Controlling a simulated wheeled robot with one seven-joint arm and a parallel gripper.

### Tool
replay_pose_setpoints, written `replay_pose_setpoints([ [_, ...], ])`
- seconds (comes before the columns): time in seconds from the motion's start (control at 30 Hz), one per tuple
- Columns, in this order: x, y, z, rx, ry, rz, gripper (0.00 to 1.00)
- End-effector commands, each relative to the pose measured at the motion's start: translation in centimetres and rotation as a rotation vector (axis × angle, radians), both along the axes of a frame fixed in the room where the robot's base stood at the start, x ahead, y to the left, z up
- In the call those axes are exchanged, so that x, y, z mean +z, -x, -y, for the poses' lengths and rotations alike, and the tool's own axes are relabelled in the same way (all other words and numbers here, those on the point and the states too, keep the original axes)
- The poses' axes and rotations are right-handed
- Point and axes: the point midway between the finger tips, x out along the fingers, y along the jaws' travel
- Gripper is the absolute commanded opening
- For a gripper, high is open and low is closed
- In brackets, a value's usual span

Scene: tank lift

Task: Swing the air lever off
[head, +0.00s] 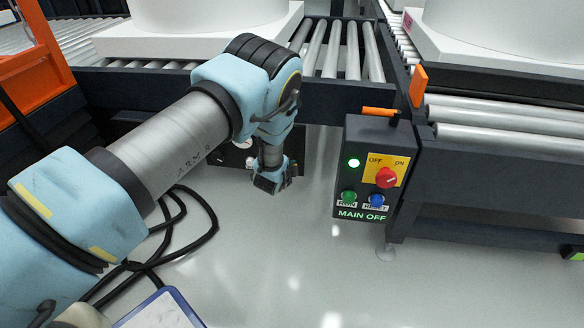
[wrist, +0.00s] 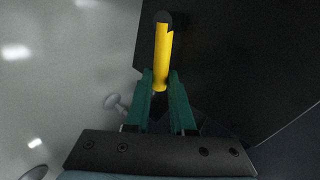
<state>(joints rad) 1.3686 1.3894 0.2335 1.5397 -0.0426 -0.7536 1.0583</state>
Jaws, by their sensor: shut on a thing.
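The air lever is a yellow bar (wrist: 162,50) with a dark end at its top, seen in the wrist view against a dark panel (wrist: 230,60). The green fingers of my gripper (wrist: 160,82) are shut on its lower end, one on each side. In the head view my gripper (head: 270,184) points down in front of a dark unit with gauges (head: 238,158) under the conveyor. The lever cannot be made out there, because my arm hides it.
A control box (head: 345,195) marked MAIN OFF, with a red knob (head: 387,177) and a lit green lamp, hangs right of my gripper. Roller conveyors (head: 335,50) carry large white tanks (head: 200,12) above. Black cables (head: 205,205) lie on the otherwise open floor at left.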

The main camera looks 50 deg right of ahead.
Motion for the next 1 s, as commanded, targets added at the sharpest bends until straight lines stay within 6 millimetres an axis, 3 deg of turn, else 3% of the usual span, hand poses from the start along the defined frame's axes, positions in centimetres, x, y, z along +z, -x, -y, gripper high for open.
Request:
replay_pose_setpoints([
  [0.03, -0.3, -0.1, -0.3, 0.002, -0.006, -0.001, 0.0],
  [0.07, -0.3, -0.1, -0.3, 0.002, -0.006, -0.001, 0.24],
  [0.17, -0.2, -0.1, -0.2, 0.002, -0.004, -0.002, 0.34],
  [0.53, 0.6, 0.3, -0.8, 0.001, -0.003, -0.001, 0.34],
  [1.0, 5.2, 3.2, -7.2, 0.002, -0.005, -0.001, 0.34],
])
